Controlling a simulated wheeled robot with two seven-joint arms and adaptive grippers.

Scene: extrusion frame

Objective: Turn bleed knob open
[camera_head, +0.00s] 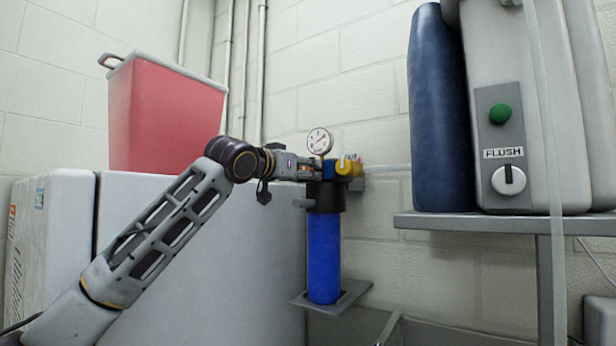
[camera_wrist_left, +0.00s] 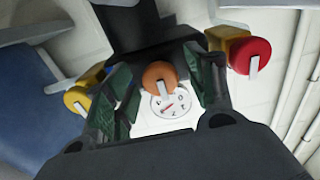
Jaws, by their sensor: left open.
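My left gripper (camera_head: 306,170) reaches in from the left to the top of a blue filter housing (camera_head: 324,258), just below a round pressure gauge (camera_head: 319,141). In the left wrist view, the open fingers (camera_wrist_left: 158,82) stand on either side of a round orange knob (camera_wrist_left: 158,77) with a pale pointer bar. Gaps show between knob and fingers. The gauge (camera_wrist_left: 171,105) shows just below the knob there. A yellow knob (camera_wrist_left: 77,98) is at the left and a red knob (camera_wrist_left: 250,57) at the right. Which knob is the bleed knob cannot be read. The head view hides the orange knob.
In the head view, a yellow knob (camera_head: 345,167) sits right of the gripper. A grey shelf (camera_head: 480,224) at the right holds a dark blue cylinder (camera_head: 436,110) and a machine marked FLUSH (camera_head: 503,153). A red bin (camera_head: 165,118) stands on a white cabinet (camera_head: 200,240) at the left.

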